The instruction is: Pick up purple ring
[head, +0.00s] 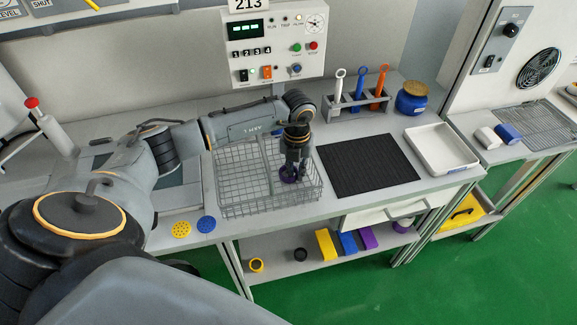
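The purple ring (288,177) is in the wire basket (240,205) on the bench, in its right part. My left gripper (292,173) reaches down into the basket from above, with its fingertips right at the ring. The fingers hide part of the ring. The frame is too small to tell whether they are closed on it or only around it. I cannot tell whether the ring touches the basket floor. My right gripper is not in view.
A black mat (367,165) and a white tray (441,149) lie right of the basket. A tool rack (350,108) and a blue jar (411,103) stand behind. Yellow (181,230) and blue (206,224) discs lie at the front left. A control box (275,47) stands behind the basket.

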